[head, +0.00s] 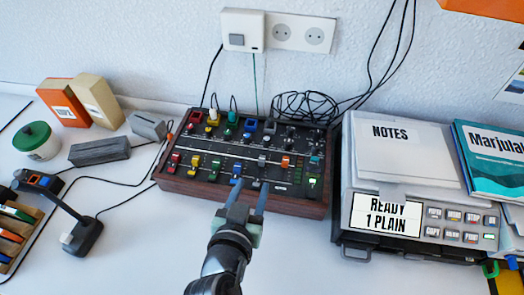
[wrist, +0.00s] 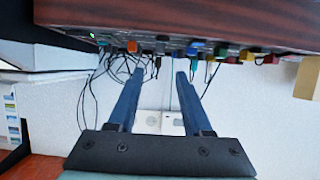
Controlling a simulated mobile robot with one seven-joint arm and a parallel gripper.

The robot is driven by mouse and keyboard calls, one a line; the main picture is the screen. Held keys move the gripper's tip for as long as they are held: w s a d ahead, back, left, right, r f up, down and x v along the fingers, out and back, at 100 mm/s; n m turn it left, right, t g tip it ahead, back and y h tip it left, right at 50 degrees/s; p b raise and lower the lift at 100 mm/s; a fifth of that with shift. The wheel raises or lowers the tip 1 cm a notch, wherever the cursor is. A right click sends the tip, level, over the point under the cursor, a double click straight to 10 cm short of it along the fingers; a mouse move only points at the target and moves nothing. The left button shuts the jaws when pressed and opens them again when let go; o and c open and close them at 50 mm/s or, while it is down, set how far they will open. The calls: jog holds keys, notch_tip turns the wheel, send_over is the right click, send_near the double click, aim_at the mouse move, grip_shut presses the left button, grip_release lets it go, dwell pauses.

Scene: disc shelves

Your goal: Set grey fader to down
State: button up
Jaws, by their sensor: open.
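The grey fader (head: 262,161) is on the dark mixer panel (head: 205,150), between the blue fader (head: 237,171) and the orange fader (head: 285,161). Its cap sits higher up the panel than the blue one. My gripper (head: 250,187) is open, with its two blue fingers apart and nothing visible between them. In the head view the fingertips overlap the panel's front edge, just below the blue and grey faders. The wrist view is upside down, with the mixer along the top and my gripper (wrist: 160,75) pointing towards it. Contact with the panel cannot be told.
Red (head: 175,158), yellow (head: 193,164) and green (head: 214,170) faders stand to the left. A printer-like box (head: 385,215) with a notes stack is close on the right. A desk lamp-like device (head: 80,235) is at left. Cables (head: 305,105) lie behind the mixer.

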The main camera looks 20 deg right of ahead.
aim_at(262, 159)
jog(key=x, duration=1.1)
jog(key=shift+w+d, duration=0.1)
jog(key=shift+d, duration=0.05)
grip_shut()
dwell(1.0)
